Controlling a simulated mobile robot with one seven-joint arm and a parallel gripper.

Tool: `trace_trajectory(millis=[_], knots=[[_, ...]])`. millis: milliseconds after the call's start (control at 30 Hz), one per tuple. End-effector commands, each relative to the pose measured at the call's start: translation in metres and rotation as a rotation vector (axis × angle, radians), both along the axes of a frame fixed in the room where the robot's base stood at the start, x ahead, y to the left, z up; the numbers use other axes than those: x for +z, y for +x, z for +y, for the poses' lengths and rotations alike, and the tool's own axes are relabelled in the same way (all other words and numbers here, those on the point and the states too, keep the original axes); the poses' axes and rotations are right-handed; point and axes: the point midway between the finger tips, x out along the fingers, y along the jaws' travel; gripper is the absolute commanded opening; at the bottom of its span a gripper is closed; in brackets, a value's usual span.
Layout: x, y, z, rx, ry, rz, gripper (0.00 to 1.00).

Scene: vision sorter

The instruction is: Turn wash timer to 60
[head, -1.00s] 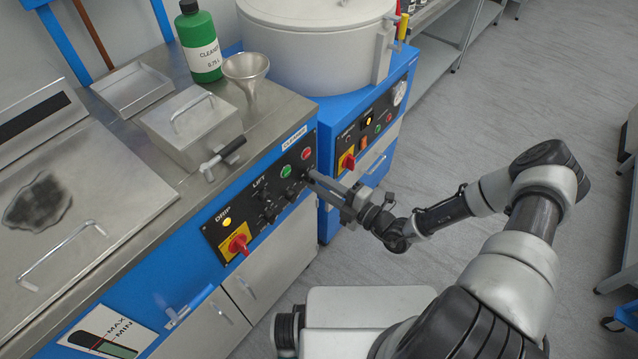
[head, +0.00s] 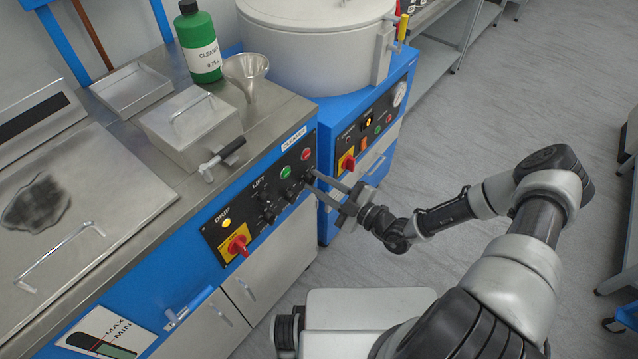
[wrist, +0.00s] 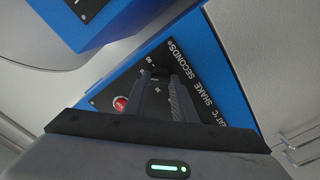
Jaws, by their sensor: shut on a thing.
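The cleaner's black control panel (head: 217,229) is on the blue front of the steel-topped bench. My gripper (head: 312,180) reaches in from the right and is shut on a small black knob at the panel's right end, below the red button. In the wrist view, my two fingers (wrist: 165,84) close around the black knob (wrist: 153,72). Small white scale marks ring it, and lettering reading "SHAKE SECONDS" stands beside it. The knob's pointer is hidden or too dark to read. I see no label reading "wash".
Other black knobs (head: 267,195) sit left of the held one. The panel also has a green button (head: 286,172), a red button (head: 306,154) and a red rotary switch (head: 237,245). A second blue machine (head: 402,82) stands close behind my gripper.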

Motion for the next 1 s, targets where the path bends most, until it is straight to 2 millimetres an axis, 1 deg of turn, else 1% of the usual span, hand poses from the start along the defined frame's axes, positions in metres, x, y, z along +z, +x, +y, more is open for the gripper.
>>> trace_trajectory(millis=[367, 400, 467, 500, 833, 933, 1000], knots=[[0.000, -0.001, 0.001, 0.003, 0.002, 0.003, 0.02], [0.000, -0.001, 0.001, 0.003, 0.002, 0.003, 0.26], [0.000, -0.001, 0.001, 0.003, 0.002, 0.003, 0.36], [0.000, -0.001, 0.001, 0.002, 0.003, 0.003, 0.43], [0.000, -0.001, -0.001, 0.000, 0.002, 0.002, 0.43], [0.000, -0.006, -0.008, 0.000, 0.001, 0.003, 0.43], [0.000, -0.012, -0.017, -0.001, 0.001, 0.003, 0.43]])
